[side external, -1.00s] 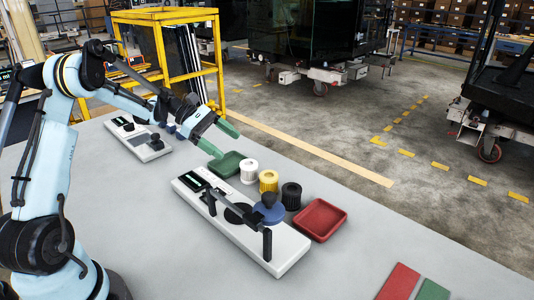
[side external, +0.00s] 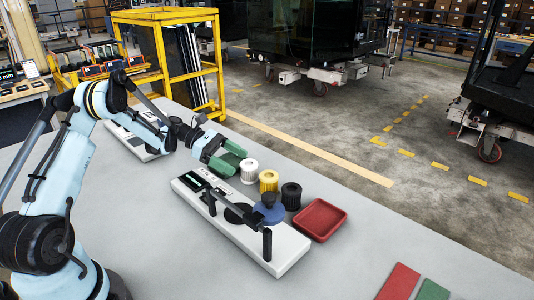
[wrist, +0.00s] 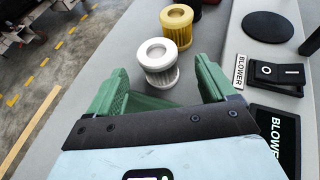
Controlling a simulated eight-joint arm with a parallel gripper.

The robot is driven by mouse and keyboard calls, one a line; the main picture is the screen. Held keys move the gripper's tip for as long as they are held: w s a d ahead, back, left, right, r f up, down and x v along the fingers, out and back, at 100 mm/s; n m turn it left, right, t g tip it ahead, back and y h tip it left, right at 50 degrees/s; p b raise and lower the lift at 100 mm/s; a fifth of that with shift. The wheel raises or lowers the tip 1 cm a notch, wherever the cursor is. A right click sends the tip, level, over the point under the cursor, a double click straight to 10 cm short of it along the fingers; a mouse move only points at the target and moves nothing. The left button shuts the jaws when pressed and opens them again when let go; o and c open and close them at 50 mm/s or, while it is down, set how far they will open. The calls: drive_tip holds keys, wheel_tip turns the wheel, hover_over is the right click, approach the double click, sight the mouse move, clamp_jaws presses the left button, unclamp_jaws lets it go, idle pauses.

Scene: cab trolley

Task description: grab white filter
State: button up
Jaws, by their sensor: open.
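The white filter (side external: 249,172) stands upright on the grey table, a ribbed cylinder with a round hole in its top. In the wrist view the white filter (wrist: 158,65) sits just ahead of the space between my green fingers. My gripper (side external: 238,156) is open and empty, low over the table on the left of the white filter in the side view. In the wrist view my gripper (wrist: 160,82) has one finger on each side, apart from the filter. I cannot tell the exact height of the fingertips.
A yellow filter (side external: 269,181) and a black filter (side external: 291,196) stand in line beyond the white one. A red tray (side external: 320,219) lies at the end. The blower panel (side external: 258,247) with its black handle is close alongside.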

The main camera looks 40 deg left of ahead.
sight(247, 167)
drive_tip(key=x, duration=0.5)
drive_tip(key=shift+w, duration=0.1)
drive_tip(key=shift+c, duration=0.5)
drive_tip(key=c, duration=1)
